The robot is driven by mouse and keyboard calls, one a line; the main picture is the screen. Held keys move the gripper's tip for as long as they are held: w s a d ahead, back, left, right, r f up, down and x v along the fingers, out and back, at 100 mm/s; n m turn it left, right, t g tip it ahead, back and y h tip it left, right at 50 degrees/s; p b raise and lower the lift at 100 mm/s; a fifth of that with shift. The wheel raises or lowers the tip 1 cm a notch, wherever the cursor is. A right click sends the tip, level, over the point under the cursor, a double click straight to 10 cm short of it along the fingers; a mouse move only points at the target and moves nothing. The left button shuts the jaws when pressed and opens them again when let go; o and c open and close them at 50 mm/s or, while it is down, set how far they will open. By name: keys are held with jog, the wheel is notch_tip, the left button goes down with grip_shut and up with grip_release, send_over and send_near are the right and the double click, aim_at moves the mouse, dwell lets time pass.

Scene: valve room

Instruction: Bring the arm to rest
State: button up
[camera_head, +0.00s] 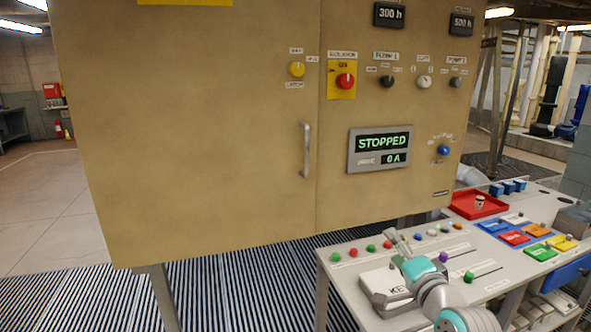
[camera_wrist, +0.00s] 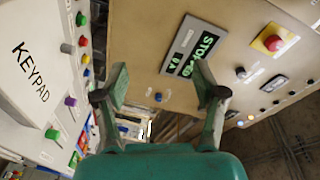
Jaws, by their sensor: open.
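My gripper (camera_head: 392,268) is over the front left part of the control desk in the head view, with its teal wrist behind it. In the wrist view my gripper (camera_wrist: 160,82) shows two fingers spread apart with nothing between them. Beyond the fingers are the tan cabinet (camera_wrist: 145,40) and its display. I cannot tell the exact height of my gripper above the desk.
The control desk (camera_head: 345,285) carries buttons, sliders, a keypad box (camera_head: 376,280), a red tray (camera_head: 462,205) and coloured plates. The tan cabinet (camera_head: 200,130) stands behind, with a handle (camera_head: 306,150) and a display (camera_head: 380,149) reading STOPPED. Open floor (camera_head: 45,220) is at left.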

jog(key=s+a+f+n+g+h, duration=0.1)
jog(key=s+a+f+n+h, duration=0.2)
jog(key=s+f, duration=2.1)
jog(key=s+n+g, duration=0.1)
jog(key=s+n, duration=0.8)
jog(key=s, duration=2.1)
jog(key=shift+a+f+g, duration=0.3)
